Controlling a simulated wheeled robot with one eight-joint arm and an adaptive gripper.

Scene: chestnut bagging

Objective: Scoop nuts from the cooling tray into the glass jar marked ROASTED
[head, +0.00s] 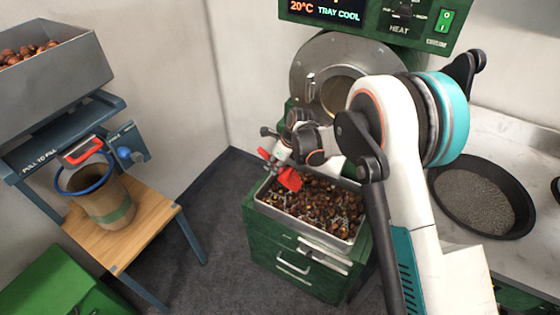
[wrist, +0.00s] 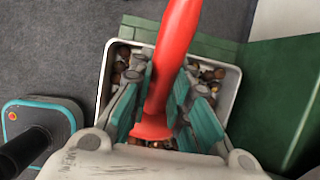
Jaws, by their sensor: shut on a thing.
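The metal cooling tray (head: 302,229) sits on top of a green cabinet and is full of brown nuts (head: 325,203). The tray (wrist: 104,82) also shows in the wrist view, below my gripper. My gripper (head: 277,162) is over the tray's left part, shut on a red tool (head: 289,179). In the wrist view the teal-padded fingers (wrist: 160,90) close around its long red handle (wrist: 176,45). The tool looks like the scoop, but its working end is hidden, so I cannot tell whether it holds nuts. No glass jar marked ROASTED is visible.
The green roaster (head: 420,42) reads "TRAY COOL" behind the tray. A blue-rimmed bag (head: 112,205) hangs at a wooden stand (head: 150,222) under a hopper (head: 85,67) on the left. A black pan (head: 447,205) of grey granules is on the right counter. Floor separates stand and cabinet.

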